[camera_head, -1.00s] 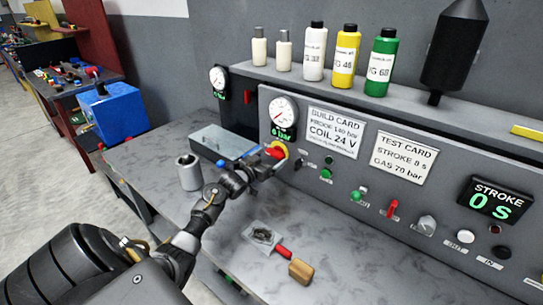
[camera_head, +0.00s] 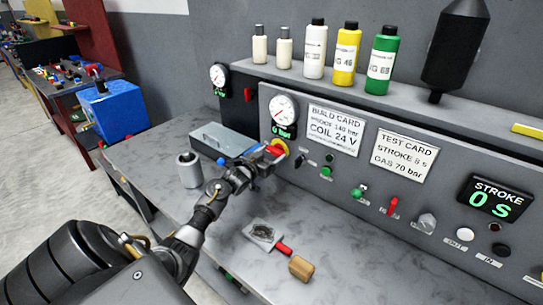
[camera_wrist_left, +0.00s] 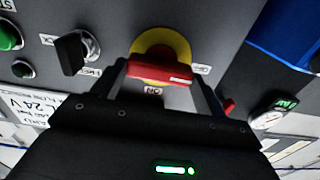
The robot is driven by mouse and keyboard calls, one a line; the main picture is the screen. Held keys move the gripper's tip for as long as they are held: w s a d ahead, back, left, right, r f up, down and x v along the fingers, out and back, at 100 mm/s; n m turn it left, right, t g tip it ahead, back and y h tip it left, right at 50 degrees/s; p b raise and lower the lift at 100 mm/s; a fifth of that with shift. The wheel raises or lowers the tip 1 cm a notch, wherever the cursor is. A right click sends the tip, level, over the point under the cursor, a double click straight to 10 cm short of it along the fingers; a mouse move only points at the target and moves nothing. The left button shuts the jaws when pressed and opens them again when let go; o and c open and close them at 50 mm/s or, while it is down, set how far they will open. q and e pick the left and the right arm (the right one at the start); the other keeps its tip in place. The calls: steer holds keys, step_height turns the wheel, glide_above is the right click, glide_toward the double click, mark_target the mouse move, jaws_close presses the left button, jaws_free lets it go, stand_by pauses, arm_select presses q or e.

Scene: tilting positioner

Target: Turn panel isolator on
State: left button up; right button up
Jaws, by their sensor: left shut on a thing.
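The panel isolator is a red bar handle (camera_wrist_left: 160,73) on a round yellow plate (camera_wrist_left: 160,44), with an OFF label beside its right end and an ON label below it in the left wrist view. In that view the handle lies nearly level, its right end towards OFF. My left gripper (camera_wrist_left: 163,78) has a finger at each end of the handle and is shut on it. In the head view the isolator (camera_head: 278,148) is at the left of the grey panel, partly hidden by my left gripper (camera_head: 268,160). My right gripper is not in view.
A black selector knob (camera_wrist_left: 72,52) sits close beside the isolator. Above it on the panel is a round gauge (camera_head: 283,109). A grey box (camera_head: 222,139) and a metal cup (camera_head: 189,170) stand on the bench to the left.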

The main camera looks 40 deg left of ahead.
arm_select(q)
steer(key=m+b, duration=0.1)
steer(key=m, duration=0.1)
steer(key=m+b, duration=0.1)
steer(key=m, duration=0.1)
steer(key=shift+f+m, duration=0.2)
steer(key=shift+m, duration=0.2)
steer(key=m+b, duration=0.2)
steer(key=m, duration=0.2)
steer(key=shift+d+m+b, duration=0.1)
steer(key=shift+m+b, duration=0.2)
steer(key=shift+b, duration=0.1)
steer(key=m+b, duration=0.2)
steer(key=m, duration=0.2)
steer(key=shift+b, duration=0.3)
steer(key=shift+m+b, duration=1.15)
steer(key=shift+m, duration=0.95)
steer(key=o, duration=1)
